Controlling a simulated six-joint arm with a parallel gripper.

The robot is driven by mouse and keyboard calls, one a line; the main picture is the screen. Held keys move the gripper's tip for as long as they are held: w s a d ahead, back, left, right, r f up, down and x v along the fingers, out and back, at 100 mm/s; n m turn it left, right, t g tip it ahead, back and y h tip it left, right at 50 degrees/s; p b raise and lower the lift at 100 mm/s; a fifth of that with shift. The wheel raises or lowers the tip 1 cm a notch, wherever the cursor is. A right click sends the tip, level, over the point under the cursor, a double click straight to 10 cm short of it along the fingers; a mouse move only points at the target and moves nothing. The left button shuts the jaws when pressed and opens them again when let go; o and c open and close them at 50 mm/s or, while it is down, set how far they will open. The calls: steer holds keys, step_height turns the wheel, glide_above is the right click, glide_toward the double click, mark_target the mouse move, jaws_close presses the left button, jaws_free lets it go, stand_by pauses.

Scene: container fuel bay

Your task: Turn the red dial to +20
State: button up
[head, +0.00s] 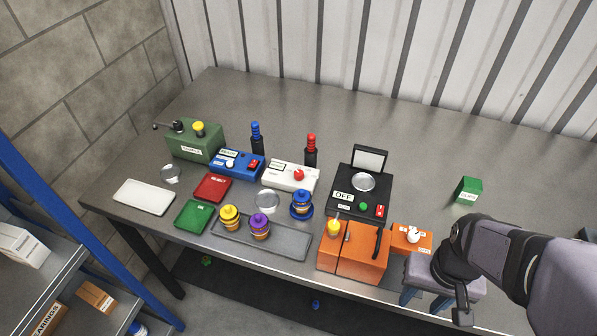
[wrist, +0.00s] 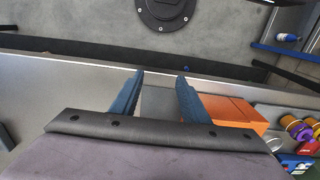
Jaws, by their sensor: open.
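The red dial (head: 299,174) sits on top of a white box (head: 283,179) near the middle of the bench in the head view. Its pointer and scale marks are too small to read. My gripper (head: 424,301) is at the bench's front right edge, well to the right of the dial and in front of it. Its two blue fingers (wrist: 160,77) are apart with nothing between them. The wrist view shows no red dial that I can make out.
An orange box (head: 352,254) and a smaller orange box with a white knob (head: 411,238) stand beside my gripper. A black device with a raised lid (head: 357,197) stands between gripper and dial. A blue box (head: 237,163) adjoins the white one. The bench's back right is mostly clear.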

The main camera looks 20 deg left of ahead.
steer(key=w+a+r+t+b, duration=0.2)
steer(key=w+a+b, duration=0.1)
steer(key=w, duration=0.8)
steer(key=n+t+y+p, duration=0.1)
steer(key=n+y, duration=0.2)
steer(key=n, duration=0.6)
glide_toward(299, 173)
steer(key=shift+p+x, duration=1.6)
steer(key=shift+x, duration=2.45)
jaws_close()
